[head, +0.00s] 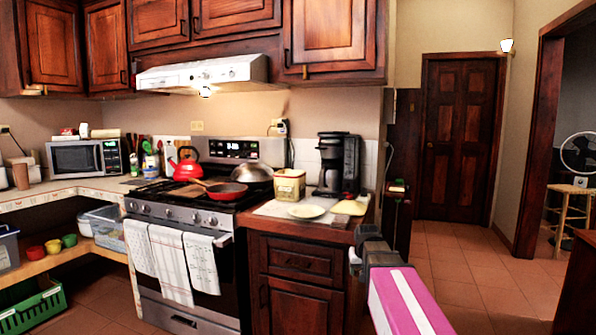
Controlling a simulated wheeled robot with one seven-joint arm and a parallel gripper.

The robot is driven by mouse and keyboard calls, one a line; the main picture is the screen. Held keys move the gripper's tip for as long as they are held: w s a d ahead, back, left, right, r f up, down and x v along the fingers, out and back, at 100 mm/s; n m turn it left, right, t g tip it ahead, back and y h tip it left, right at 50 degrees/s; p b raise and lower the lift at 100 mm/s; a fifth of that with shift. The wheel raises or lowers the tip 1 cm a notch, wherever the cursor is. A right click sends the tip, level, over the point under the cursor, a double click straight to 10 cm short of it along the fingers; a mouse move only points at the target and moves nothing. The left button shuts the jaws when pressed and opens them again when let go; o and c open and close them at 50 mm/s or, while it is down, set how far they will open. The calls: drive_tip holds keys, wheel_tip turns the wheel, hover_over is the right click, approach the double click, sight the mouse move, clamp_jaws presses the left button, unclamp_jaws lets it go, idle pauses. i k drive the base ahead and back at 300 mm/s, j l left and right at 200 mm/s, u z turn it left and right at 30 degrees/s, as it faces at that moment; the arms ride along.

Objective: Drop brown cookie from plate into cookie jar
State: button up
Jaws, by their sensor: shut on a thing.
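The cookie jar (289,186) looks like a square cream-yellow container with a dark reddish opening on top. It stands on the counter right of the stove. A pale plate (305,211) lies in front of it and looks empty. The inside of the jar is hidden.
A black coffee maker (338,165) stands behind the plate. A flat yellowish piece (349,207) lies right of the plate. The stove (200,200) holds a red kettle (187,164) and pans. Open tiled floor (475,270) lies to the right.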

sight(285, 187)
drive_tip(key=i+j+z, duration=0.15)
drive_tip(key=j+z, duration=0.15)
drive_tip(key=j, duration=1.35)
drive_tip(key=j+z, duration=0.35)
drive_tip(key=j, duration=1.25)
drive_tip(key=k, duration=0.05)
